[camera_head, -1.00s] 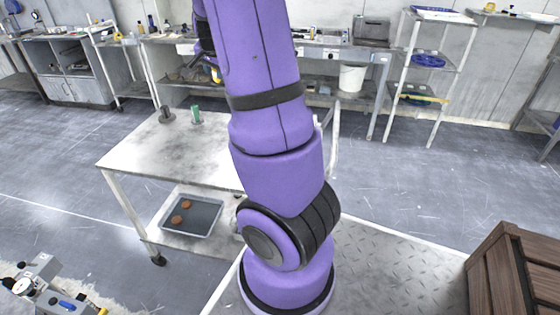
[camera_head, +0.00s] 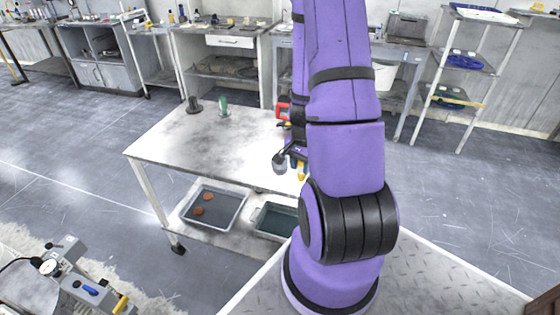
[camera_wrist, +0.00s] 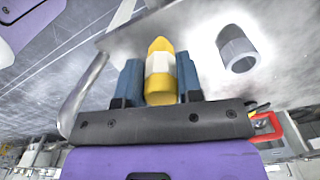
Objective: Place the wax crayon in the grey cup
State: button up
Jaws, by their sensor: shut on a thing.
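My gripper (camera_wrist: 160,85) is shut on the wax crayon (camera_wrist: 160,65), which is yellow with a white band. The crayon sits between the two blue fingers with its tip pointing out past them. In the head view the yellow crayon (camera_head: 301,171) shows beside my arm, over the table's right part. The grey cup (camera_wrist: 237,50) shows in the wrist view to the right of the crayon and apart from it, with its open mouth visible. In the head view the grey cup (camera_head: 279,165) is just left of the crayon. My arm hides part of the table there.
The table (camera_head: 180,140) has a dark grey cylinder (camera_head: 193,105) and a green cylinder (camera_head: 223,106) near its far left edge. A tray with brown discs (camera_head: 215,205) and a second tray (camera_head: 275,222) are on the lower shelf. A red-framed object (camera_head: 283,110) shows beside my arm.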

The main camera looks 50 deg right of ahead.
jog(key=shift+w+d+f, duration=0.85)
jog(key=shift+w+d, duration=0.2)
jog(key=shift+w, duration=1.3)
jog(key=shift+w+d+f, duration=0.85)
jog(key=shift+w+d, duration=0.25)
jog(key=shift+w, duration=1.3)
jog(key=shift+w+d+f, duration=0.85)
jog(key=shift+w+d, duration=0.2)
jog(key=shift+w, duration=1.3)
jog(key=o, duration=0.9)
